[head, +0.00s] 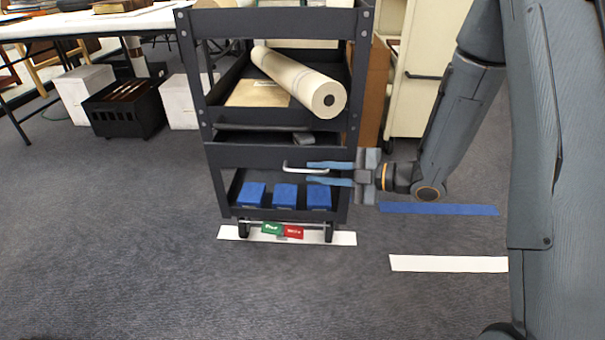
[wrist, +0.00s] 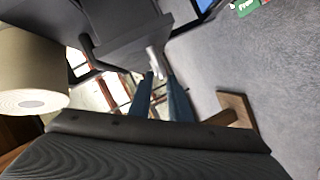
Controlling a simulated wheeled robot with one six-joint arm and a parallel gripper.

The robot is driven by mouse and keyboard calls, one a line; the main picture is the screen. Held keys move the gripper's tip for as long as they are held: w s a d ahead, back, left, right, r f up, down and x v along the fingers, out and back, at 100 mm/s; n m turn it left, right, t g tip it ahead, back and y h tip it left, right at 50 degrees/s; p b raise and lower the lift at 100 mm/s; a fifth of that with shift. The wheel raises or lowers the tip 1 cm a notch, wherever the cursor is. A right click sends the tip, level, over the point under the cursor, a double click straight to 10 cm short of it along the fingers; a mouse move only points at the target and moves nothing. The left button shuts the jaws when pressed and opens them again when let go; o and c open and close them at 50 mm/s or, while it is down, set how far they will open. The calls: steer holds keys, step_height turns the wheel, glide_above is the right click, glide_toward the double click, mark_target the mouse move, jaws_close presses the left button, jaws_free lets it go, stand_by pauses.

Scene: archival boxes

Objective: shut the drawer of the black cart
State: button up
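The black cart (head: 353,100) stands upright in the middle of the head view. Its drawer (head: 240,156) is at mid height, with a pale bar handle (head: 292,171) on the front. A dark gap shows above the drawer front, with a grey item inside; how far out the drawer stands is hard to tell. My gripper (head: 308,172) is at the handle's right part, coming from the right. Its two blue fingers are apart, with the handle seeming to lie between or just beyond their tips. In the wrist view the fingertips (wrist: 160,74) are by the pale handle (wrist: 155,57); contact is unclear.
A cream roll (head: 295,80) lies on the cart's upper shelf. Several blue boxes (head: 285,195) sit on the lower shelf. A cream cabinet (head: 415,85) stands behind right, a table (head: 100,22) at back left. The carpet in front is clear, with floor strips (head: 445,263).

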mark_target(309, 172)
steer(key=shift+b+x, duration=0.65)
steer(key=shift+x, duration=1.6)
jaws_close()
